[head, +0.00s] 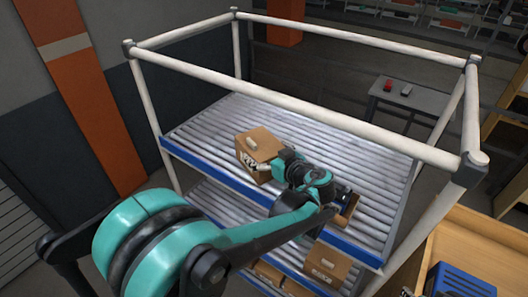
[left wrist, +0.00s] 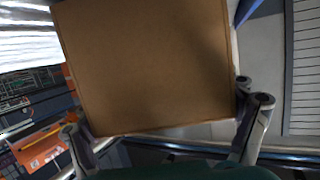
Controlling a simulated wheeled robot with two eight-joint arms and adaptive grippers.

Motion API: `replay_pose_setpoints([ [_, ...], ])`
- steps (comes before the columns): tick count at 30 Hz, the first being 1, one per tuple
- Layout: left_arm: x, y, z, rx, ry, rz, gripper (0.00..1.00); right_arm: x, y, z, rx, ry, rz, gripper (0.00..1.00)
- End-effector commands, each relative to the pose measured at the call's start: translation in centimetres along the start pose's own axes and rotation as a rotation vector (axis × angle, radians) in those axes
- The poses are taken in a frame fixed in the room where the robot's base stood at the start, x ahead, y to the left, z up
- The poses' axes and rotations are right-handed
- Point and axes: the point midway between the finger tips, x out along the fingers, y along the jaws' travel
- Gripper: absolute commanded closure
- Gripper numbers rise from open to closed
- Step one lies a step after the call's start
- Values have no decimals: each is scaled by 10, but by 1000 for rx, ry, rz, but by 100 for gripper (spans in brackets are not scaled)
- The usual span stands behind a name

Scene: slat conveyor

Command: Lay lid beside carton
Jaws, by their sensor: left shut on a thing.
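A brown carton (head: 262,147) with white marks on its left face stands on the top slat deck in the head view. A small pale piece (head: 252,142) shows on its top; I cannot tell whether that belongs to a lid. My left gripper (head: 272,168) is at the carton's near right side, shut on it. In the left wrist view, a plain brown face of the carton (left wrist: 150,65) fills the space between the fingers (left wrist: 160,130). Another brown piece (head: 347,210) lies to the right, partly hidden by my arm; I cannot tell whether it is the lid. My right gripper is not in view.
The deck has a blue front edge (head: 222,172) and a frame of white posts and rails (head: 300,105) around it. The slats (head: 330,135) behind the carton are clear. Cartons (head: 326,264) stand on the lower level. A wooden-sided bin (head: 478,235) is at the right.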

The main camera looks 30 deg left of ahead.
Motion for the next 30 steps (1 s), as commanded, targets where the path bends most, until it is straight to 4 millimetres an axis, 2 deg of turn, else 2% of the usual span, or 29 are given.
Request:
replay_pose_setpoints([
  [6, 1, 0, 4, 0, 0, 0, 37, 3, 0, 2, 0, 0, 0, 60],
  [7, 1, 0, 3, 0, 0, 0, 3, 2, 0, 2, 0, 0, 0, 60],
  [8, 1, 0, 2, 0, 0, 0, 0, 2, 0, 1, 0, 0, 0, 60],
  [20, -1, 0, -2, 0, 0, 0, 0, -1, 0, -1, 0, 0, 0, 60],
  [23, -13, 1, -1, 1, 0, 4, 0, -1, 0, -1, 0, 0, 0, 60],
  [30, -65, 1, 0, 1, -1, 6, 0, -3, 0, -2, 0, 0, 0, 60],
])
